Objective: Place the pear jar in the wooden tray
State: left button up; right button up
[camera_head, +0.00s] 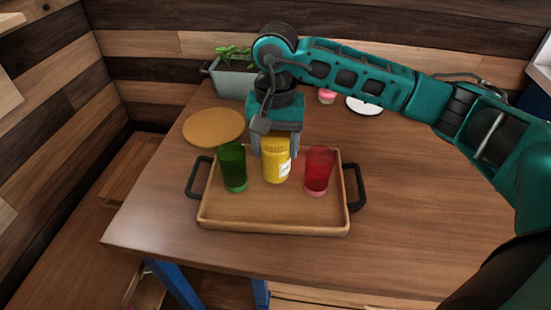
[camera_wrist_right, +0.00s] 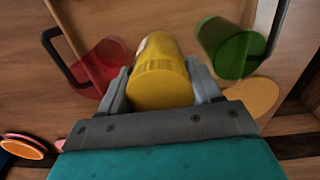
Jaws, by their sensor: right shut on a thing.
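The pear jar (camera_head: 277,165) is yellow with a yellow lid and a pale label, and it is upright. It also shows in the right wrist view (camera_wrist_right: 158,75). My right gripper (camera_head: 274,150) comes from behind and is shut on the jar, with one finger on each side. The wooden tray (camera_head: 275,219) is a shallow rectangle with two black handles. The jar is over the back part of the tray, between a green cup and a red cup. I cannot tell whether its base touches the tray floor. My left gripper is not in view.
The green cup (camera_head: 233,167) and the red cup (camera_head: 318,171) stand in the tray, close on either side of the jar. Behind are a round wooden board (camera_head: 213,127), a planter (camera_head: 234,82), a small pink item (camera_head: 327,96) and a white plate (camera_head: 364,105). The tray's front is bare.

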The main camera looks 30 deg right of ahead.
aim_at(275, 159)
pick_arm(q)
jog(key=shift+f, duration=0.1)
pick_arm(e)
jog(key=shift+f, duration=1.95)
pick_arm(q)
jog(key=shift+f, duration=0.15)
pick_arm(e)
jog(key=shift+f, duration=0.15)
jog(key=shift+f+b, duration=0.15)
jog(key=shift+b, duration=0.3)
jog(key=o, duration=1.3)
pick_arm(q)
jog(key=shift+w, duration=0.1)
pick_arm(e)
jog(key=shift+r+p, duration=0.3)
jog(key=shift+p, duration=0.05)
notch_tip(275, 159, up, 12)
jog(key=shift+p, duration=0.5)
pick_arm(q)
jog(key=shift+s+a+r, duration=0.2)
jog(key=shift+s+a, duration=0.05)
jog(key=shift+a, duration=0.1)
